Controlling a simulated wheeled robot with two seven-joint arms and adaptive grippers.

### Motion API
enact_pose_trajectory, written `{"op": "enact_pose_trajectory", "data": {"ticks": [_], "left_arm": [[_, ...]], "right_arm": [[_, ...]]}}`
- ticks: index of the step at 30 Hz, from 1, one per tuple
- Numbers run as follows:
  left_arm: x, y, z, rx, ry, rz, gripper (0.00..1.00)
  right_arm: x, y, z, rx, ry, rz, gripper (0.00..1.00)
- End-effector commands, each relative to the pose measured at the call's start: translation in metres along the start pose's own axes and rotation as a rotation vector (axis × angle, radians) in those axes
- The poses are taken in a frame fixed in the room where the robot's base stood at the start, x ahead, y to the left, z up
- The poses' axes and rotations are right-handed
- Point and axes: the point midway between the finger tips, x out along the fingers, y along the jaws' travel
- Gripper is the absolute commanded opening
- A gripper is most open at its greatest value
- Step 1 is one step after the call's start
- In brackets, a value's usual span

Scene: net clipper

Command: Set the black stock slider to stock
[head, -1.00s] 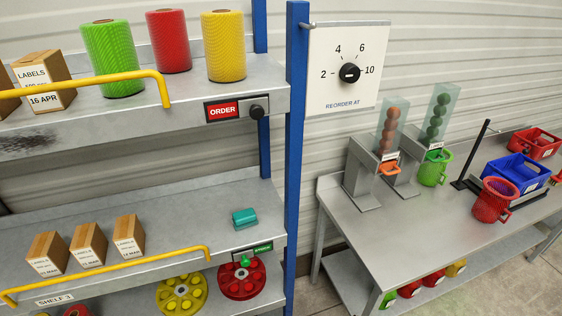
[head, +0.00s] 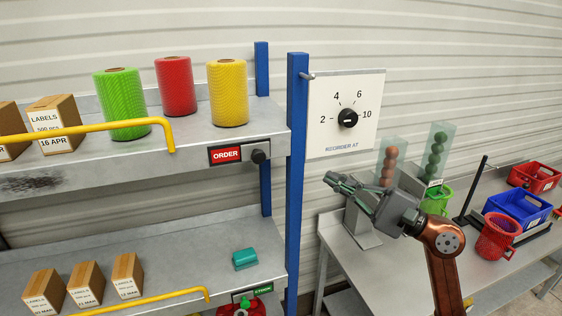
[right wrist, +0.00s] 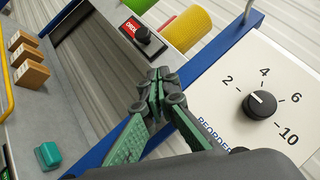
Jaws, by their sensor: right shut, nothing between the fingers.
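The black slider knob (head: 258,157) sits at the right end of its dark plate on the upper shelf's front edge, beside a red ORDER label (head: 226,154). The right wrist view also shows the knob (right wrist: 142,35) and the red label (right wrist: 131,27). My right gripper (head: 343,184) is shut and empty, in front of the workbench and right of the blue post. In the right wrist view its fingertips (right wrist: 160,76) are below the knob in the picture, apart from it. My left gripper is not in view.
A blue post (head: 296,180) stands between the shelf and the REORDER AT dial panel (head: 345,95). A lower slider has a green STOCK label (head: 252,292). Yellow rails (head: 110,127) edge the shelves. Net rolls (head: 228,93) stand above. A workbench (head: 480,270) is at right.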

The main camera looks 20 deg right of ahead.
Motion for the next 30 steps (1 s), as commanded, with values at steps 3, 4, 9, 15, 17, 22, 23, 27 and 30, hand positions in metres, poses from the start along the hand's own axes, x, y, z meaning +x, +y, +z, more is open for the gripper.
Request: {"op": "enact_pose_trajectory", "data": {"ticks": [3, 4, 9, 15, 17, 22, 23, 27, 30], "left_arm": [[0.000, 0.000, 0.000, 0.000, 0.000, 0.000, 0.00], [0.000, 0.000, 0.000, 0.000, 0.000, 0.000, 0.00], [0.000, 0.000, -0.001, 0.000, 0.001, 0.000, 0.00], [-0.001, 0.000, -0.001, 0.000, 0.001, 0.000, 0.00], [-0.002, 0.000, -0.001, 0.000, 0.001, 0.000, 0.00], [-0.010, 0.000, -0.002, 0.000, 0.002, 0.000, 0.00], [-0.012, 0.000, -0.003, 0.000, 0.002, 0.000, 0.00], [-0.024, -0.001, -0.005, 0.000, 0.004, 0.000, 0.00], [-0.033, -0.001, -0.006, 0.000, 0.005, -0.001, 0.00]], "right_arm": [[0.001, -0.004, 0.004, -0.176, 0.035, 0.072, 0.00], [0.001, -0.004, 0.004, -0.200, 0.040, 0.083, 0.00], [0.000, -0.003, 0.004, -0.240, 0.051, 0.103, 0.00], [0.001, -0.003, 0.004, -0.236, 0.050, 0.102, 0.00], [0.002, -0.003, 0.004, -0.235, 0.049, 0.101, 0.00], [0.019, -0.004, 0.005, -0.234, 0.046, 0.099, 0.00], [0.024, -0.004, 0.005, -0.233, 0.046, 0.099, 0.00], [0.052, -0.002, 0.004, -0.232, 0.045, 0.099, 0.00], [0.073, 0.000, 0.002, -0.231, 0.045, 0.099, 0.00]]}}
